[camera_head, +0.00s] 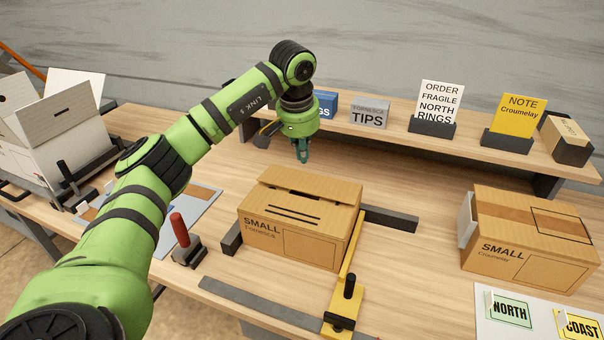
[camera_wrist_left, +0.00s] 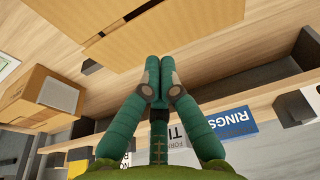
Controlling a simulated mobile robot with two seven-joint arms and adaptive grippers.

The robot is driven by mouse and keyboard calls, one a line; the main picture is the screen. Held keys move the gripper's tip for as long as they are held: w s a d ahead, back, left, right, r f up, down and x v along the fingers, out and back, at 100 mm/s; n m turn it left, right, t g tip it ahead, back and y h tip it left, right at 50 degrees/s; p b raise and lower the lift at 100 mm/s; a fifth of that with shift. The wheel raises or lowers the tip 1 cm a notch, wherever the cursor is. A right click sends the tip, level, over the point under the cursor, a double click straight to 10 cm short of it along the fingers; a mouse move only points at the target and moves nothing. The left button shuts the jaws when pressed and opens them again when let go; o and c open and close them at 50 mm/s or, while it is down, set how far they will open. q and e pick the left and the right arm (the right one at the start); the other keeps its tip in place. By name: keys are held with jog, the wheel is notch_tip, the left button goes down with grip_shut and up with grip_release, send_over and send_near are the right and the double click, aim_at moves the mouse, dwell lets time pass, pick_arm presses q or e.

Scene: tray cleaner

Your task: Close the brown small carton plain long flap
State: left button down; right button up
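The brown small carton (camera_head: 300,238), marked SMALL, stands on the table in the head view. Its near long flap with printed lines (camera_head: 285,210) lies almost flat over the top. The plain long flap (camera_head: 318,183) at the far side is tilted up a little, with a dark gap between the two flaps. My left gripper (camera_head: 303,155) is just behind the carton's far side, pointing down. In the left wrist view its fingertips (camera_wrist_left: 159,64) are together with nothing between them, close to the brown carton flap (camera_wrist_left: 190,30); contact cannot be told. My right gripper is not in view.
A second SMALL carton (camera_head: 525,240) stands at the right. A shelf (camera_head: 400,135) with signs runs behind. Dark stops and a yellow clamp bar (camera_head: 347,280) sit around the carton. A red-handled tool (camera_head: 182,232) and a white box (camera_head: 50,130) are at the left.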

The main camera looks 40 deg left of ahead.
pick_arm(q)
jog(key=p, duration=0.2)
send_over(303, 189)
jog(key=x, duration=0.4)
jog(key=s+x, duration=0.1)
jog(key=x, duration=0.1)
jog(key=shift+f, duration=0.15)
jog(key=shift+s+f, duration=0.15)
jog(key=shift+f, duration=0.7)
jog(key=shift+d, duration=0.1)
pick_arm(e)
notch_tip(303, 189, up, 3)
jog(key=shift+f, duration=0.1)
pick_arm(q)
jog(key=shift+s+f+t+b, duration=0.15)
jog(key=shift+f+t+b, duration=0.4)
jog(key=shift+b, duration=0.7)
jog(key=shift+s+d+f, duration=0.1)
jog(key=shift+s+f, duration=0.1)
jog(key=shift+s, duration=0.1)
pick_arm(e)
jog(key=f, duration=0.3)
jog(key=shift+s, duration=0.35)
pick_arm(q)
jog(key=shift+w, duration=0.2)
